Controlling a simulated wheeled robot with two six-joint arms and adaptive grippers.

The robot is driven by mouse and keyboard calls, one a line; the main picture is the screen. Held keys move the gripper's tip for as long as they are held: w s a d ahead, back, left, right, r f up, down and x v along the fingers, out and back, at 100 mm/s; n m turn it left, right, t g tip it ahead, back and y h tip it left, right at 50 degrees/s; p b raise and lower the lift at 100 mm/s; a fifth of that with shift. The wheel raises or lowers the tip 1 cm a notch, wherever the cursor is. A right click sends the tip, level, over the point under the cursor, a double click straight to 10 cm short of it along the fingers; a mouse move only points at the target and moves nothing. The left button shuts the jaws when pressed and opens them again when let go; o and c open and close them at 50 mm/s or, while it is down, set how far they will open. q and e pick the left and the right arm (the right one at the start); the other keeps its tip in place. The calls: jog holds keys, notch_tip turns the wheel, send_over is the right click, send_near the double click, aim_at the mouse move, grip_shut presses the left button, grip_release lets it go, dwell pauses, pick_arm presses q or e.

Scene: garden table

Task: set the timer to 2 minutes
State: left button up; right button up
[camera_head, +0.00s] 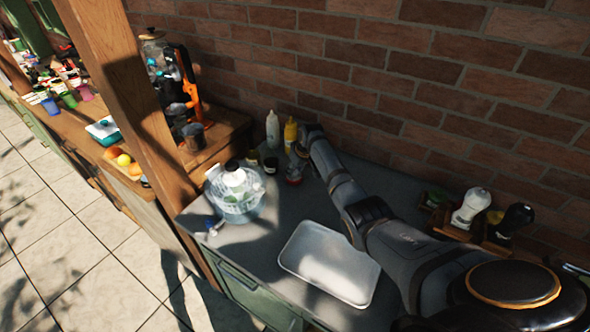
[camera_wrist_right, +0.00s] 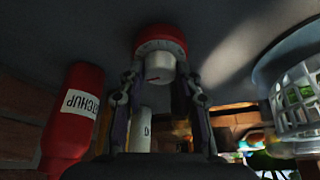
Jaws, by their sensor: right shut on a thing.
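The timer (camera_wrist_right: 160,38) looks like a round red body with a white cylindrical knob, between the fingertips in the right wrist view. In the head view, a small red part of it (camera_head: 294,178) shows on the grey counter, below the end of my right arm. My right gripper (camera_wrist_right: 168,88) is shut on the white knob, one finger on each side. In the head view the right gripper (camera_head: 298,154) is small and dark. No scale or setting can be read on the timer. My left gripper is in neither view.
A ketchup bottle (camera_wrist_right: 72,115) stands close beside the gripper in the wrist view. White (camera_head: 272,128) and yellow (camera_head: 290,133) bottles stand behind, near the brick wall. A clear bowl with basket (camera_head: 236,207) is to the left. An empty tray (camera_head: 325,272) lies in front.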

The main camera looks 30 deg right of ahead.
jog(key=shift+a+r+m+h+p, duration=0.1)
jog(key=shift+m+h+p, duration=0.2)
jog(key=shift+m+p, duration=0.4)
jog(key=shift+m+h+p, duration=0.3)
jog(key=shift+m+p, duration=0.05)
jog(key=shift+m, duration=0.35)
jog(key=shift+a+m+h, duration=0.1)
jog(key=shift+m+h, duration=0.3)
jog(key=shift+m, duration=0.7)
jog(key=shift+m+h, duration=0.3)
jog(key=shift+m, duration=0.6)
jog(key=o, duration=1.1)
jog(key=shift+g, duration=0.3)
jog(key=shift+o, duration=0.2)
jog(key=v, duration=1.1)
jog(key=shift+s+a+r, duration=0.15)
jog(key=shift+r, duration=0.15)
